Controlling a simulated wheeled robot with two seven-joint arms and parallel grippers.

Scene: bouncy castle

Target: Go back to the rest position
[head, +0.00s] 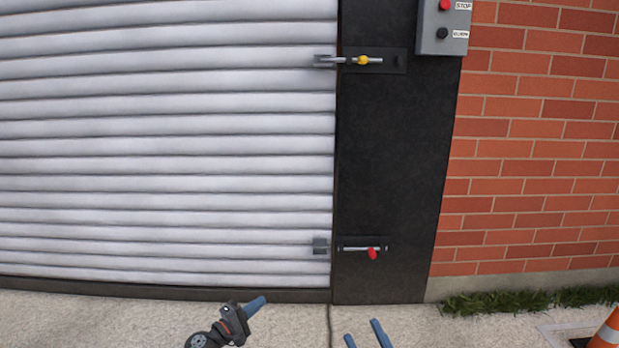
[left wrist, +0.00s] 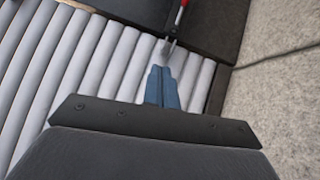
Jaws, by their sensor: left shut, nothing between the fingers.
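My left gripper (head: 262,300) is low in the head view, in front of the grey roller shutter's (head: 165,150) bottom edge. Its blue fingers are shut with nothing between them. In the left wrist view the shut fingers (left wrist: 161,86) point toward a metal bracket (left wrist: 168,46) on the shutter; I cannot tell if they touch it. My right gripper (head: 364,335) shows only two blue fingertips at the bottom edge of the head view. They stand apart, and nothing shows between them.
A black post carries an upper bolt with a yellow knob (head: 362,60) and a lower bolt with a red knob (head: 372,254). A grey control box (head: 444,28) hangs above. A brick wall (head: 540,150) is at right, with an orange cone (head: 608,333) low right.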

